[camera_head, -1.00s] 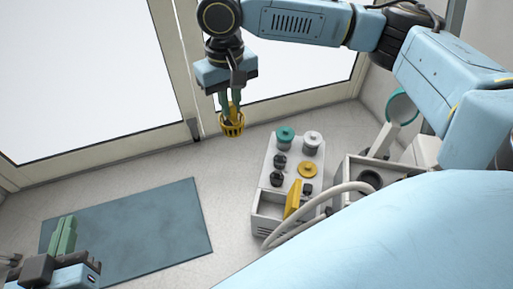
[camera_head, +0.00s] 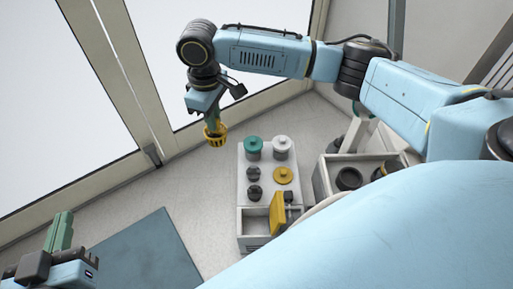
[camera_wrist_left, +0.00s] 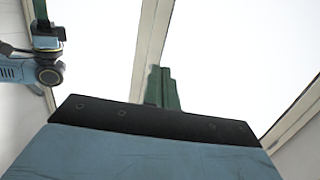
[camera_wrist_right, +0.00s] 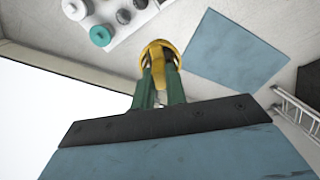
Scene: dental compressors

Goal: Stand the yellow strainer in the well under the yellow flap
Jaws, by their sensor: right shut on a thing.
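The yellow strainer (camera_head: 215,139) is held by my right gripper (camera_head: 213,122), in the air to the left of the white unit's far end. In the right wrist view the strainer (camera_wrist_right: 158,47) shows at the tips of the green fingers (camera_wrist_right: 160,75). The yellow flap (camera_head: 277,213) stands raised at the near end of the white unit. The open well (camera_head: 254,222) lies beside and below it, its floor partly hidden. My left gripper (camera_head: 62,230) is over the floor at lower left, empty, with its fingers together, as the left wrist view (camera_wrist_left: 162,85) also shows.
The white unit (camera_head: 246,180) carries a teal cap (camera_head: 253,144), a white cap (camera_head: 281,144), dark knobs (camera_head: 254,173) and a yellow disc (camera_head: 284,175). A grey box (camera_head: 322,181) stands close on its right. A blue-grey mat (camera_head: 145,252) lies at left; bare floor separates them.

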